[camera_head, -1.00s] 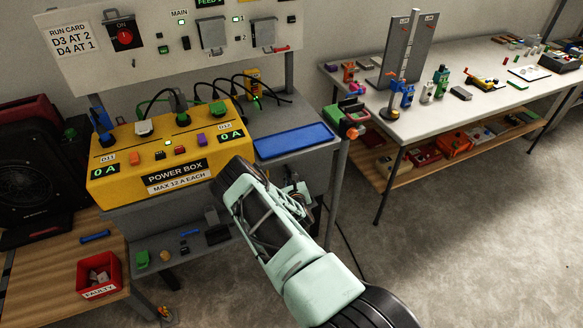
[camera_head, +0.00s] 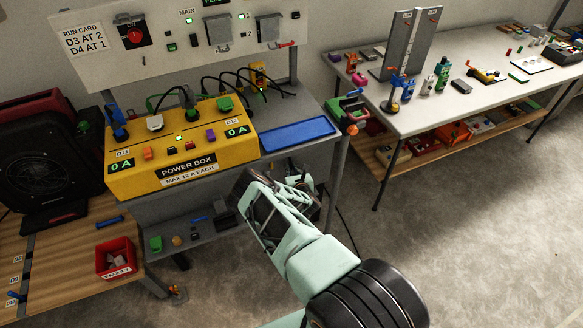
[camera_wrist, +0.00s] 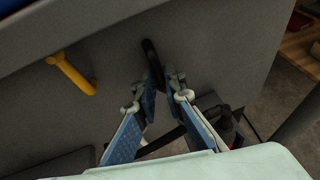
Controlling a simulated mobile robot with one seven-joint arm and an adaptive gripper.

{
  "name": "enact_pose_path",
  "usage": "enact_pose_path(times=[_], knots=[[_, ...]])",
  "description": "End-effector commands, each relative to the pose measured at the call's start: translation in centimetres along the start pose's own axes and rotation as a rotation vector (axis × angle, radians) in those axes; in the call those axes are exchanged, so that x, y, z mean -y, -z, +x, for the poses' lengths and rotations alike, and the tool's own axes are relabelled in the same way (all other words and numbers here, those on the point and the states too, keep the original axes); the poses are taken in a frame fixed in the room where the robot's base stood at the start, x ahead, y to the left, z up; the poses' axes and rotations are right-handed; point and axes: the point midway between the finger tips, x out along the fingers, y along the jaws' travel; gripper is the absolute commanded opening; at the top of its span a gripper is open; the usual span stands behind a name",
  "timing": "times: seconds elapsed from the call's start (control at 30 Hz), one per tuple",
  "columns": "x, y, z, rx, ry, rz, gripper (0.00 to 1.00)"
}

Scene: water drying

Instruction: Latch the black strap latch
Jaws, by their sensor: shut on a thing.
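The black strap latch (camera_wrist: 151,58) shows in the wrist view as a narrow dark strap in front of a grey panel. Its lower end runs between my fingertips. My gripper (camera_wrist: 160,84) has blue-padded fingers closed in around the strap's lower end, so it is shut on it. Whether the latch is fastened cannot be told. In the head view my mint-green arm reaches in below the front of the bench, under the blue tray. My fingertips and the strap are not clear there.
A yellow handle (camera_wrist: 72,73) sticks out from the grey panel, left of the strap. Above my arm are the yellow power box (camera_head: 178,150) and the blue tray (camera_head: 297,134). A red bin (camera_head: 116,258) stands lower left. Open floor (camera_head: 480,235) lies right.

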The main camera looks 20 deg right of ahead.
Motion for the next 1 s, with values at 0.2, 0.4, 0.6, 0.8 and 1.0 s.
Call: enact_pose_path(times=[0.2,0.4,0.6,0.8,1.0], knots=[[-0.1,0.0,0.0,0.0,-0.001,0.001,0.0],[-0.1,0.0,0.0,0.0,-0.001,0.0,0.27],[-0.1,0.0,0.0,0.0,-0.001,0.0,0.27],[0.0,0.0,-0.5,0.0,0.0,-0.001,0.27],[-0.1,0.0,-2.6,-0.001,0.0,-0.001,0.27]])
